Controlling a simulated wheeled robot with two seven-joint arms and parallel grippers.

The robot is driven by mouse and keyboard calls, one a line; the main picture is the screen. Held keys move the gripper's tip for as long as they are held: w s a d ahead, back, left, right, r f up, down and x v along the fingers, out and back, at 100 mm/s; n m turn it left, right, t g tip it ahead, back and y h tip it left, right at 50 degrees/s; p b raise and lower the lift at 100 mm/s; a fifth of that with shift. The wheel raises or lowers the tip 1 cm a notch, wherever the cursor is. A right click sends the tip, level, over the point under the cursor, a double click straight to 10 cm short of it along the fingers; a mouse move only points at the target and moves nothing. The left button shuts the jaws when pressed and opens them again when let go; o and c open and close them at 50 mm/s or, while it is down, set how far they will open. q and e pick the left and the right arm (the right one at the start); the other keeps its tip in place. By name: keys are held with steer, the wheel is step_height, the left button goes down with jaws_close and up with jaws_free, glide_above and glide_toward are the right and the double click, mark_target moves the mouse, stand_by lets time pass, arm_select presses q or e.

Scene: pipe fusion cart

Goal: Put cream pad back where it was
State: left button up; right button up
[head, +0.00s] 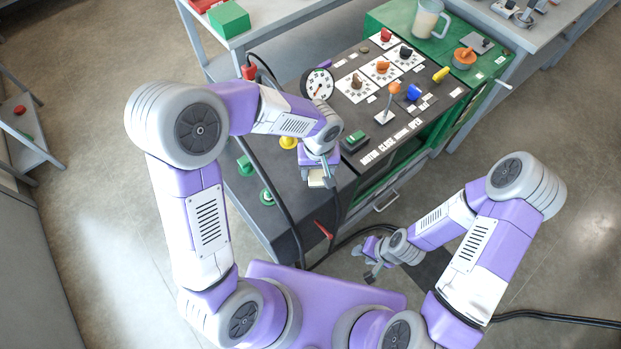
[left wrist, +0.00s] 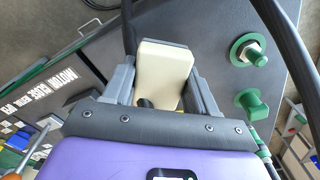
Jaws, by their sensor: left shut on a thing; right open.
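The cream pad (left wrist: 163,70) is a pale block between the fingers of my left gripper (left wrist: 160,85) in the left wrist view. In the head view the pad (head: 317,178) shows as a small pale patch at the tip of my left gripper (head: 318,180), above the dark top of the cart (head: 300,205) near its front left part. Whether the pad touches the cart top cannot be told. My right gripper (head: 370,268) is open and empty, low over the floor in front of the cart.
Green knobs (head: 266,197) stand on the cart's left part, also in the left wrist view (left wrist: 248,52). A dark hose (head: 280,200) crosses the cart top. A red lever (head: 323,230) is near the front edge. Switches and a joystick (head: 388,98) fill the panel to the right.

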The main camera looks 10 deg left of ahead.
mark_target(307, 196)
arm_select(q)
steer(key=s+a+r+n+b, duration=0.2)
steer(key=s+r+n+b, duration=0.15)
steer(key=n, duration=0.35)
step_height(307, 196, down, 8)
steer(key=shift+s+f+b, duration=0.15)
steer(key=shift+f+b, duration=0.05)
steer(key=shift+b, duration=0.8)
steer(key=shift+f, duration=0.1)
steer(key=shift+f, duration=0.15)
steer(key=o, duration=1)
steer(key=shift+r, duration=0.2)
